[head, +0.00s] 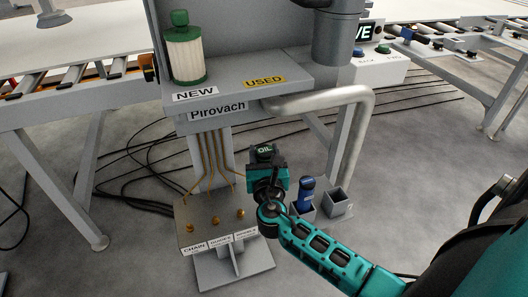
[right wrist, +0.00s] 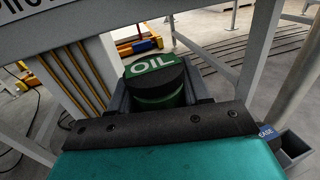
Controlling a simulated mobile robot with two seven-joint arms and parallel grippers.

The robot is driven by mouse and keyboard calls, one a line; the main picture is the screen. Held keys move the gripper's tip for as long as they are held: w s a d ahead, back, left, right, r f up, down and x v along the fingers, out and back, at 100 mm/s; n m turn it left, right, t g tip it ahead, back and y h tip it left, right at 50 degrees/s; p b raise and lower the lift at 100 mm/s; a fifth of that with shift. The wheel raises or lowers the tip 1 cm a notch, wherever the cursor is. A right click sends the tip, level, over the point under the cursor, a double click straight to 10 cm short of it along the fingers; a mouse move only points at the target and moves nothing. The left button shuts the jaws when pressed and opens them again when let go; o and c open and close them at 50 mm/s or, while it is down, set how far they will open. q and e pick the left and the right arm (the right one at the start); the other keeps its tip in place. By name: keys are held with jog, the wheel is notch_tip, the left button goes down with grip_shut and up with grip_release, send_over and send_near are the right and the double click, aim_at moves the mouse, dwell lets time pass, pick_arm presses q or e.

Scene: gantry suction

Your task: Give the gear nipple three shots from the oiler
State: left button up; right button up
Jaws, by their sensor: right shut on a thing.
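The oiler (head: 264,150) has a dark top and a green label reading OIL; it also shows in the right wrist view (right wrist: 155,80). My right gripper (head: 266,172) is shut on it, and the wrist and jaws hide its lower part. They are beside and above the grey nipple block (head: 207,205) on its right. The block bears three brass nipples: left (head: 190,228), middle (head: 213,224) and right (head: 240,213). The left label reads CHAIN; the other two are too small to read surely, so I cannot tell which nipple is the gear one. My left gripper is not in view.
A blue container (head: 306,193) stands in a grey holder right of the gripper, beside an empty holder (head: 337,203). Above is a grey shelf (head: 235,72) with a green-capped filter (head: 186,55). A bent pipe (head: 320,100) and brass tubes (head: 212,160) run close by.

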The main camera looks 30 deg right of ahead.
jog(key=shift+f, duration=0.25)
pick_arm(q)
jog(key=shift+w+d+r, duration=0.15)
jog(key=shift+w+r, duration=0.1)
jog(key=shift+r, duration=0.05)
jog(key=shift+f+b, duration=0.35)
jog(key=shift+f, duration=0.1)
pick_arm(e)
jog(key=shift+f, duration=0.4)
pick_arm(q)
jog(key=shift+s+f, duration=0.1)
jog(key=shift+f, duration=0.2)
pick_arm(e)
jog(key=shift+f, duration=0.25)
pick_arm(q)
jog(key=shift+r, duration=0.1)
pick_arm(e)
jog(key=shift+r, duration=0.1)
jog(key=shift+r+p, duration=0.55)
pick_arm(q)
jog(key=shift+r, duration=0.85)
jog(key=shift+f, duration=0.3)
pick_arm(e)
jog(key=shift+f, duration=0.2)
